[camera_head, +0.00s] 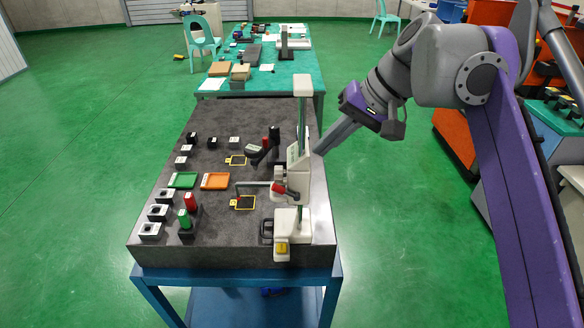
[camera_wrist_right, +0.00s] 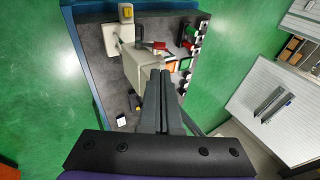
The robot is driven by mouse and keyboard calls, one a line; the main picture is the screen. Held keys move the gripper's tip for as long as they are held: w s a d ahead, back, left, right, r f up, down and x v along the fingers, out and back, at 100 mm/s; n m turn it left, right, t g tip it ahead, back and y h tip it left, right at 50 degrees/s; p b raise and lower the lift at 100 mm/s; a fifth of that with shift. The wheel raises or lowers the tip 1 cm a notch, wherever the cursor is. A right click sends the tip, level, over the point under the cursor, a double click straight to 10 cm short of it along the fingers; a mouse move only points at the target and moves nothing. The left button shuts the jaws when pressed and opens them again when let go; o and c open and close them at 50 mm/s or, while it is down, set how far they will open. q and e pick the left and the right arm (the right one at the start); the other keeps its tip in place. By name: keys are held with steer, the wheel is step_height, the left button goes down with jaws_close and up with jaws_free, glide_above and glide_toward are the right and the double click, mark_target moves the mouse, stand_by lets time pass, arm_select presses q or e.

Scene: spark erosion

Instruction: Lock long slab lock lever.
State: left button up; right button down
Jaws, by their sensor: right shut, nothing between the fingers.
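A white measuring stand (camera_head: 299,165) with a tall column stands at the right edge of the dark slab (camera_head: 175,225). A small lever with a red end (camera_head: 279,188) sits on its carriage; I cannot tell for sure that this is the lock lever. The red end also shows in the right wrist view (camera_wrist_right: 155,45). My right gripper (camera_head: 319,150) comes in from the right with its fingers shut and empty, by the column. In the right wrist view its fingers (camera_wrist_right: 164,75) cover part of the stand. I cannot tell whether they touch it. My left gripper is out of view.
A green tray (camera_head: 183,180), an orange tray (camera_head: 215,181) and several small black-and-white blocks (camera_head: 158,212) lie on the slab's left. Red and green handled pieces (camera_head: 184,219) stand near the front. A second table (camera_head: 305,65) stands behind. Green floor is free left.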

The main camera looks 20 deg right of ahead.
mark_target(280, 190)
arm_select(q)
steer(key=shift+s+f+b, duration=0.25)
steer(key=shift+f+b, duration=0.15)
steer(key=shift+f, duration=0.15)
arm_select(e)
steer(key=x, duration=1.3)
steer(key=shift+f, duration=0.25)
steer(key=shift+w+a+f, duration=0.2)
steer(key=shift+a+f, duration=0.4)
steer(key=shift+a, duration=0.05)
steer(key=shift+s+d+f, duration=0.1)
steer(key=shift+s, duration=0.05)
steer(key=shift+f, duration=0.1)
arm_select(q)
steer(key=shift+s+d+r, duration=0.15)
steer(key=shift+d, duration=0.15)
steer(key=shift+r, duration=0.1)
